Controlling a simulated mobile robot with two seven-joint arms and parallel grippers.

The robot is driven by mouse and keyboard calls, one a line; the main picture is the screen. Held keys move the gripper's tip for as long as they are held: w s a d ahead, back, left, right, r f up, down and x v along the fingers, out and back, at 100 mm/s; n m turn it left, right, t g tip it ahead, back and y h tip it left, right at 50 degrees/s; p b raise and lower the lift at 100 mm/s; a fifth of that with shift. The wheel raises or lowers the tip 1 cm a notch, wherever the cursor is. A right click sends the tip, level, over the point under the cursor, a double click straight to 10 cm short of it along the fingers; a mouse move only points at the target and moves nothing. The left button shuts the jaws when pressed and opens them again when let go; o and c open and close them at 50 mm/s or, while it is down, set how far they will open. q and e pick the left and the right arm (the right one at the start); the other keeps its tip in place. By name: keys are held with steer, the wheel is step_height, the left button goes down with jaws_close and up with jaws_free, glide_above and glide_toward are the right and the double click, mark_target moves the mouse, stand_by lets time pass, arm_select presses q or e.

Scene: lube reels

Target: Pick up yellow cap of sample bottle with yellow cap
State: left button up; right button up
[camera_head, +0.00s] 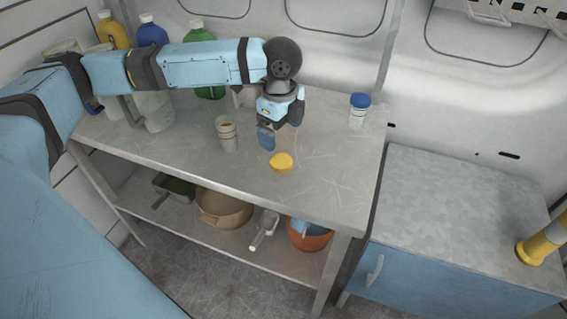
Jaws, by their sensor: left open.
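The yellow cap (282,161) lies near the front edge of the metal table (180,150). No bottle can be made out under it. My left gripper (282,128) points down just behind and above the cap, open, with nothing visible between its fingers. It looks apart from the cap, though the exact height is hard to tell. A small open greyish container (227,133) stands upright left of the gripper; I cannot tell if it is the sample bottle. My right gripper is not in view.
A bottle with a blue cap (359,110) stands at the table's right end. Several jugs, including a yellow one (113,31), stand behind my left arm. The lower shelf holds a tan bowl (224,208) and an orange bucket (309,237). A blue cabinet (450,255) is at right.

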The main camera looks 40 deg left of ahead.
mark_target(283, 161)
arm_select(q)
steer(key=f, duration=0.6)
steer(key=f+b, duration=0.1)
steer(key=f, duration=0.2)
steer(key=shift+d, duration=0.25)
steer(key=shift+c, duration=0.3)
steer(key=c, duration=0.8)
